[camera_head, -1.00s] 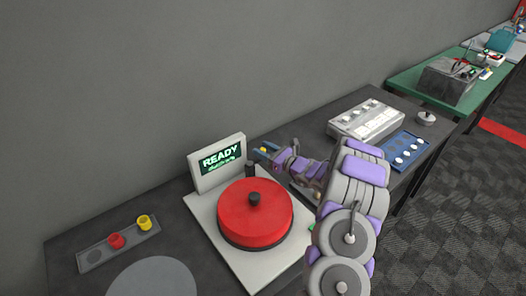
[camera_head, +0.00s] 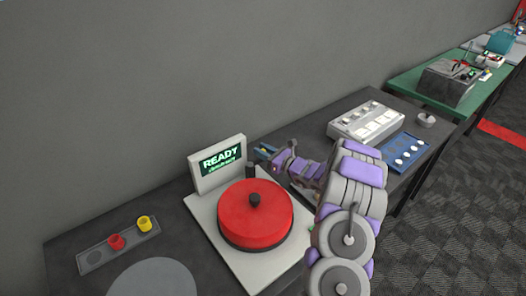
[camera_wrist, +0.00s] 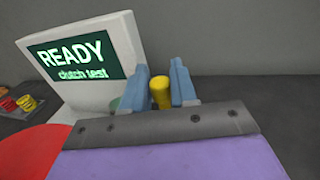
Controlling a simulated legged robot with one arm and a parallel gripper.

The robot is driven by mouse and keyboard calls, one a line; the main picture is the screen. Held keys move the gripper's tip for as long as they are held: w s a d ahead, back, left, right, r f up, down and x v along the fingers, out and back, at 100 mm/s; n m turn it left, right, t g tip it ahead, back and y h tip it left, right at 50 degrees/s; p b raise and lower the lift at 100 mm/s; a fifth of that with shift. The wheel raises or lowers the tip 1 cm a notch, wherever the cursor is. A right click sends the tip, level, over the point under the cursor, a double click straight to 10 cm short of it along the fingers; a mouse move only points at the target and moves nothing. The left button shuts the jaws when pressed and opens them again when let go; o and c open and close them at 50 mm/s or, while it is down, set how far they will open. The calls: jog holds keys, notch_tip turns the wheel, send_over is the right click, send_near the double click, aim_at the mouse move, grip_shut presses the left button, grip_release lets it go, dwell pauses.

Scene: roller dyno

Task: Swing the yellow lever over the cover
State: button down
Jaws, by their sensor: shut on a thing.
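The red round cover (camera_head: 255,212) with a black knob sits on the pale base plate of the tester, and its edge shows at the lower left of the wrist view (camera_wrist: 28,152). My gripper (camera_head: 262,151) is at the back right of the cover, beside the screen. In the wrist view its two blue fingers (camera_wrist: 160,90) are shut on the yellow lever (camera_wrist: 161,92), whose yellow end shows between them. The rest of the lever is hidden by my gripper and arm.
The screen (camera_head: 221,161) reads READY, clutch test, and stands behind the cover. A grey tray (camera_head: 95,262) holds a red and a yellow piece at the left. A white switch box (camera_head: 366,122) and a blue panel (camera_head: 405,150) lie to the right.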

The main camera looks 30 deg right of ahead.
jog(key=shift+d+r, duration=0.15)
jog(key=shift+r, duration=0.05)
